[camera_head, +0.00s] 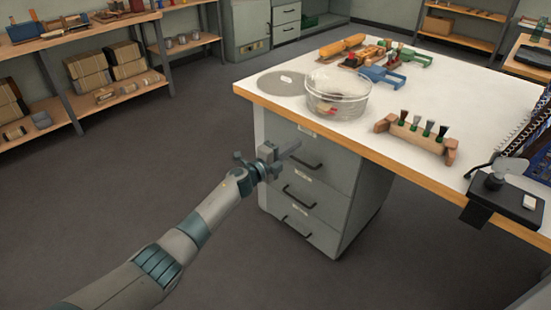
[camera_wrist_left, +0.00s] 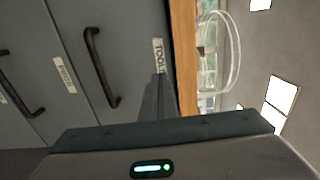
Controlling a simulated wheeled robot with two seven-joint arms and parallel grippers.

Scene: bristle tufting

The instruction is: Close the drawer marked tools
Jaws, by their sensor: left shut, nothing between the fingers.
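The drawer marked tools is the top grey drawer (camera_head: 335,163) of the cabinet under the white bench, with a dark bar handle (camera_head: 306,160). In the left wrist view its front (camera_wrist_left: 130,40) fills the upper middle, with a partly covered label (camera_wrist_left: 159,56) reading "TOOL". I cannot tell how far it stands out from the cabinet. My left gripper (camera_head: 292,149) is shut and empty, its fingers pointing at this drawer's front near the handle. I cannot tell whether they touch it. My right gripper is not in view.
Lower drawers (camera_head: 318,203) have similar handles. The bench's wooden edge (camera_head: 340,148) runs just above the top drawer. A glass bowl (camera_head: 337,93), a grey disc (camera_head: 281,86) and a brush rack (camera_head: 415,137) stand on the bench. The floor (camera_head: 120,180) to the left is clear.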

